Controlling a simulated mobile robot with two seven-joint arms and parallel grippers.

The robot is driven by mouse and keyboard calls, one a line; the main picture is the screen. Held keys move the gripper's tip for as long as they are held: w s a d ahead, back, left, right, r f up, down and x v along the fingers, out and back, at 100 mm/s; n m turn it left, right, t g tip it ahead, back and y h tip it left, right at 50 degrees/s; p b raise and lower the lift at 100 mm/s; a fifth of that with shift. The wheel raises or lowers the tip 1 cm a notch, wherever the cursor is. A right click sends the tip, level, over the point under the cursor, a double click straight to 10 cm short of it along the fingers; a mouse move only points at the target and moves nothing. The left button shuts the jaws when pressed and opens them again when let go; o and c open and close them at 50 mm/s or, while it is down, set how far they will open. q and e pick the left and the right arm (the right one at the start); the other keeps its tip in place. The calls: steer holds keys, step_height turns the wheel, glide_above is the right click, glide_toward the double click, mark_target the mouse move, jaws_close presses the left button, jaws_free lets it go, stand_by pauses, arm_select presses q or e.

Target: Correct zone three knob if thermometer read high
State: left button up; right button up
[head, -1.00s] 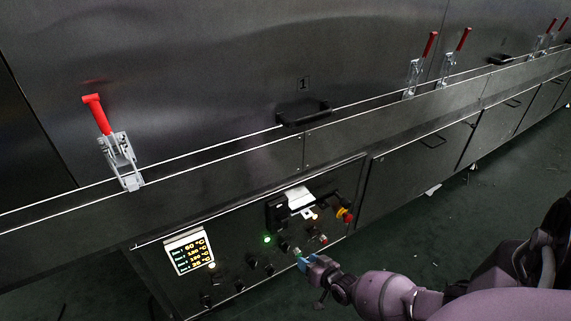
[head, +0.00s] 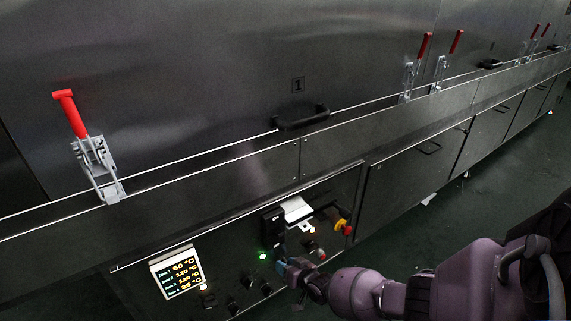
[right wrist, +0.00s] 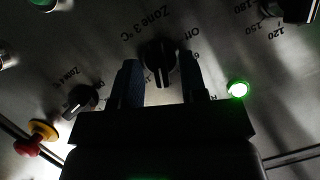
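The knob marked Zone 3 °C (right wrist: 157,60) is black and sits on the dark control panel (head: 225,262). In the right wrist view it lies between the two dark fingers of my right gripper (right wrist: 161,80), with a gap on each side. My right gripper also shows in the head view (head: 287,268), close to the panel. The lit display (head: 177,274) lists zone temperatures; its top line reads 60 °C, and the lower lines are small and hard to read. I cannot pick out a thermometer for certain. My left gripper is not in view.
Another black knob (right wrist: 80,99) and a red stop button on yellow (right wrist: 36,138) are left of the gripper in the wrist view. A lit green lamp (right wrist: 237,89) is right of it. Red-handled clamps (head: 90,150) and a black handle (head: 301,118) are above the panel.

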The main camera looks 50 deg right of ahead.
steer(key=shift+r, duration=0.15)
jaws_close()
steer(key=shift+r, duration=0.1)
steer(key=shift+w+r, duration=0.1)
